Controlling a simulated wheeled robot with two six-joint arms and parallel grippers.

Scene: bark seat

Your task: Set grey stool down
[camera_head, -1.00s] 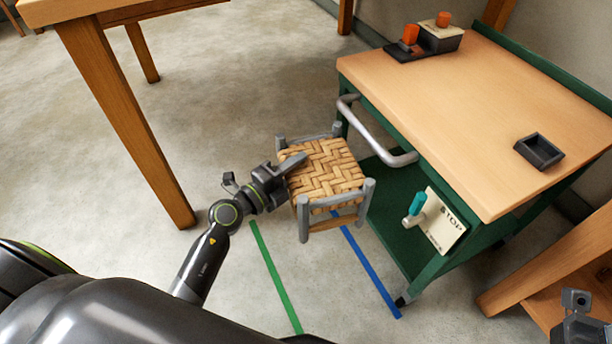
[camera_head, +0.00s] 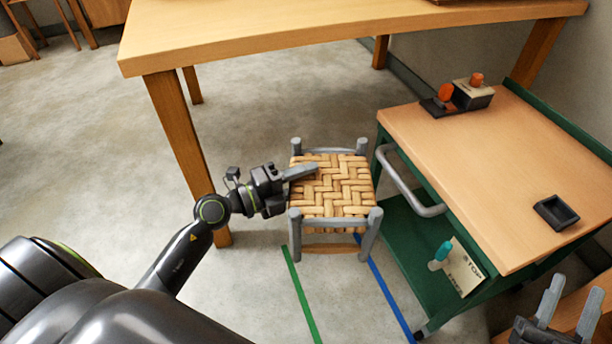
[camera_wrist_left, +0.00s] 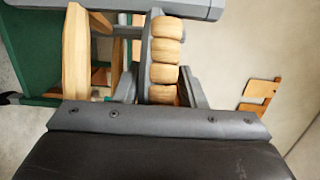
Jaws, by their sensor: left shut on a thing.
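The grey stool (camera_head: 330,188) has grey posts and a woven bark seat. It is upright in the middle of the head view, between the wooden table and the green cart. My left gripper (camera_head: 298,173) is shut on the left side of its seat frame, one finger showing over the seat edge. In the left wrist view, the woven seat edge (camera_wrist_left: 165,58) and grey frame lie between the fingers. I cannot tell whether its feet touch the floor. My right gripper (camera_head: 570,308) is open and empty at the bottom right.
A green line (camera_head: 300,292) and a blue line (camera_head: 385,290) run along the floor at the stool's near side. The wooden table (camera_head: 330,30) stands behind. The green cart (camera_head: 490,165) with its grey handle (camera_head: 405,183) is close on the right. Floor at left is open.

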